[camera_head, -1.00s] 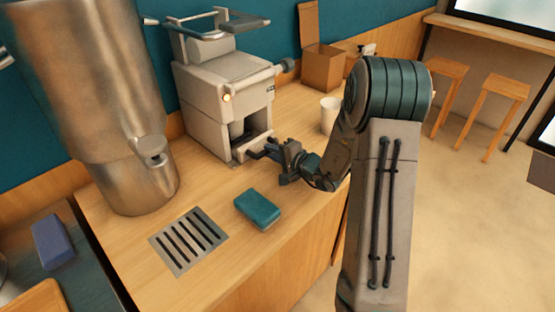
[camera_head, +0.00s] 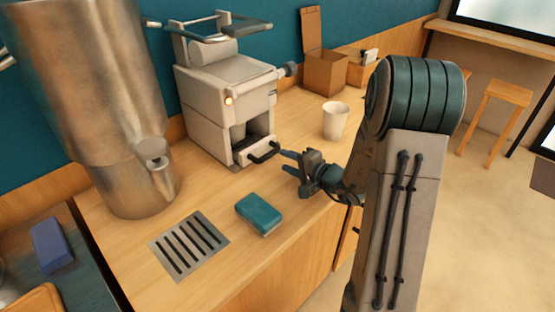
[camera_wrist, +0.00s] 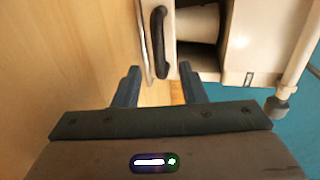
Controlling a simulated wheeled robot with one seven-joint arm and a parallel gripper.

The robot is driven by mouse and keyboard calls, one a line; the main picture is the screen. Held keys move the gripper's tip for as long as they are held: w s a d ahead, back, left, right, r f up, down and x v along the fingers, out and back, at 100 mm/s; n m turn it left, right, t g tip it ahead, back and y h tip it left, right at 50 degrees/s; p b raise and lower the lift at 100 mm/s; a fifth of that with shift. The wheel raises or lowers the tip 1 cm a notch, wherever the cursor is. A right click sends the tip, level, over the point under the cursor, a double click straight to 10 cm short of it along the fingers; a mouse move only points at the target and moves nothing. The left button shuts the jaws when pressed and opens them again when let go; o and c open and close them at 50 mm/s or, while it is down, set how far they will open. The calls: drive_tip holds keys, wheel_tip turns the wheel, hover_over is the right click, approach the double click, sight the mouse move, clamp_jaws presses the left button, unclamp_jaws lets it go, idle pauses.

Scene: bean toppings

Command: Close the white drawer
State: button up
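The white drawer (camera_head: 258,158) is low in the front of the white machine (camera_head: 228,100) on the counter. Its front, with a dark bar handle (camera_head: 264,152), stands out a little from the machine body. In the wrist view the handle (camera_wrist: 158,42) is at the top, and the drawer front (camera_wrist: 171,50) lies beside an open bay. My gripper (camera_head: 287,161) is just right of the handle, close to the counter and apart from the handle. Its two fingers are spread with nothing between them in the wrist view (camera_wrist: 160,74).
A teal sponge (camera_head: 260,213) and a metal drain grate (camera_head: 187,245) lie in front. A white cup (camera_head: 335,120) and an open cardboard box (camera_head: 325,70) stand behind right. A large metal urn (camera_head: 100,110) is at the left. Counter between sponge and machine is clear.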

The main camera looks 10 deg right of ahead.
drive_tip(key=v, duration=0.7)
drive_tip(key=shift+s+d+r+b, duration=0.1)
drive_tip(key=shift+s+d+b, duration=0.1)
drive_tip(key=shift+b, duration=0.2)
drive_tip(key=s+a+r+n+g+p, duration=0.2)
drive_tip(key=s+a+r+n+g, duration=0.2)
drive_tip(key=s+a+n+g, duration=0.55)
drive_tip(key=s+d+r+n+h+p, duration=0.1)
drive_tip(key=s+d+r+h+p, duration=0.1)
drive_tip(key=s+r+h, duration=0.3)
drive_tip(key=s+d+h, duration=0.1)
drive_tip(key=s+h, duration=0.2)
drive_tip(key=s, duration=0.3)
drive_tip(key=shift+s+g+h, duration=0.3)
drive_tip(key=shift+g+h, duration=0.05)
drive_tip(key=shift+h, duration=0.05)
drive_tip(key=shift+a+n, duration=0.1)
drive_tip(key=shift+n, duration=0.15)
